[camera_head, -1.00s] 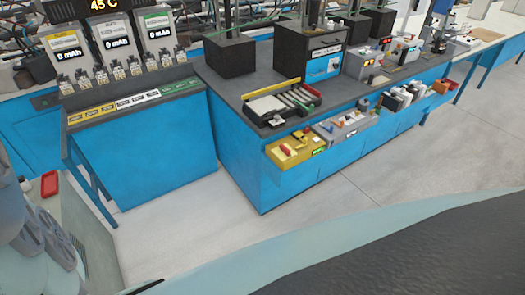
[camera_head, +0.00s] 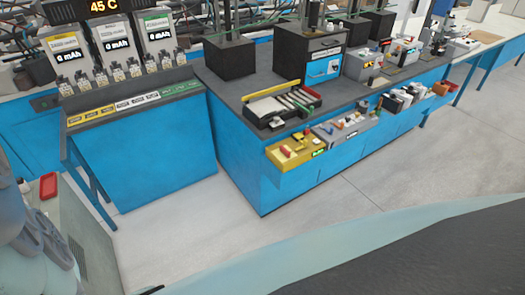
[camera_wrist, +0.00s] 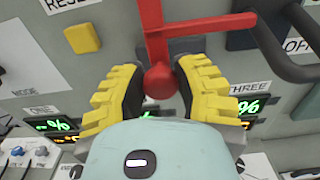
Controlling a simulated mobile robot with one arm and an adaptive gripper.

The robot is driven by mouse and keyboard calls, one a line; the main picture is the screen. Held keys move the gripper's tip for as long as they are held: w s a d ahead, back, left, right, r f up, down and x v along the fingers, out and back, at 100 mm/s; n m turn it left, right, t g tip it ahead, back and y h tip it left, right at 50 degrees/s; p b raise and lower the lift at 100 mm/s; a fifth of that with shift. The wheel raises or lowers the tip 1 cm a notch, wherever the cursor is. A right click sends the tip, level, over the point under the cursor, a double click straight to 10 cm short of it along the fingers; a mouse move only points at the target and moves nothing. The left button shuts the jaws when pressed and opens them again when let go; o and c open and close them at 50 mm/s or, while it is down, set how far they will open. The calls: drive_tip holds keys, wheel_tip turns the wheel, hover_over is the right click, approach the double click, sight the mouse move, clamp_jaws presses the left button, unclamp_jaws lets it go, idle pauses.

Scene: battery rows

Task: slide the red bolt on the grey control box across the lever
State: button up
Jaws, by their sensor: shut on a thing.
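In the wrist view my gripper (camera_wrist: 160,92) has two yellow fingers with black pads. They are shut on the round knob of the red bolt (camera_wrist: 153,40), one pad on each side. The bolt has an upright red bar and a red arm reaching right across the panel. The grey control box (camera_wrist: 112,20) fills the wrist view behind it. A thick dark bent bar (camera_wrist: 288,48), which looks like the lever, is at the upper right, near the end of the red arm. Whether the bolt crosses it I cannot tell. My gripper is not seen in the head view.
On the panel are a yellow button (camera_wrist: 83,39), several green displays (camera_wrist: 250,106) and labels. In the head view a blue bench (camera_head: 285,165) carries a yellow box (camera_head: 295,152) and dark instruments. The pale floor (camera_head: 190,230) before it is clear.

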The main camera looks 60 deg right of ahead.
clamp_jaws()
drive_tip(key=w, duration=0.1)
drive_tip(key=w+d+b, duration=0.1)
drive_tip(key=shift+w+b, duration=0.3)
drive_tip(key=o, duration=0.9)
unclamp_jaws()
drive_tip(key=shift+o, duration=0.2)
